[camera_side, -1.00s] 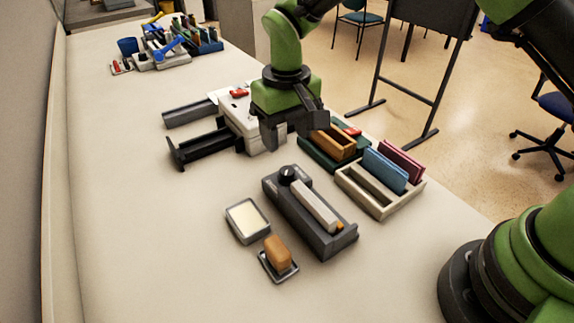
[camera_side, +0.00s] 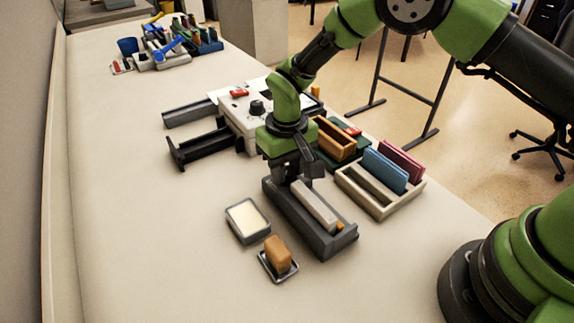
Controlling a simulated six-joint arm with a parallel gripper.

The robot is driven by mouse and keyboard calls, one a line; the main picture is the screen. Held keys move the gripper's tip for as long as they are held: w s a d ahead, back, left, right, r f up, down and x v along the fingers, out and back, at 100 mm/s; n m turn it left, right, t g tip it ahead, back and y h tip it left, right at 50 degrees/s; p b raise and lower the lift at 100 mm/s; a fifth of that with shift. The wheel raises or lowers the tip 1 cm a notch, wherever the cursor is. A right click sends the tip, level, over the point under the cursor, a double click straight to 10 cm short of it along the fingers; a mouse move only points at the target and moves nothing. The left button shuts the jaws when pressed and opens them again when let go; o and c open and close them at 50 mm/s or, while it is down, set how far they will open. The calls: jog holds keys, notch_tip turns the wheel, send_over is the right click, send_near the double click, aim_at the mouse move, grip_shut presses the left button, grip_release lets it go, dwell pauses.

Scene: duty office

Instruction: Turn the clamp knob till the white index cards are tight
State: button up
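A dark grey holder (camera_side: 334,244) stands lengthwise near the middle of the table, with a long pale block (camera_side: 318,207) that may be the white cards. My gripper (camera_side: 298,178) points down over the holder's far end, where its black knob sits. The knob is hidden behind the gripper, and I cannot tell whether the fingers touch it or how far apart they are. A second black knob (camera_side: 257,108) stands on a white machine (camera_side: 236,110) behind my gripper. No thin card edges can be made out.
A cream pad in a small grey tray (camera_side: 238,236) and an orange-brown block on a dish (camera_side: 278,254) lie left of the holder. A beige rack (camera_side: 376,207) with blue and pink pieces stands to the right.

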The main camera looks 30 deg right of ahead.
aim_at(287, 170)
jog(key=shift+c, duration=0.7)
jog(key=shift+m, duration=1.6)
jog(key=o, duration=0.9)
jog(key=shift+o, duration=0.2)
notch_tip(287, 170, up, 10)
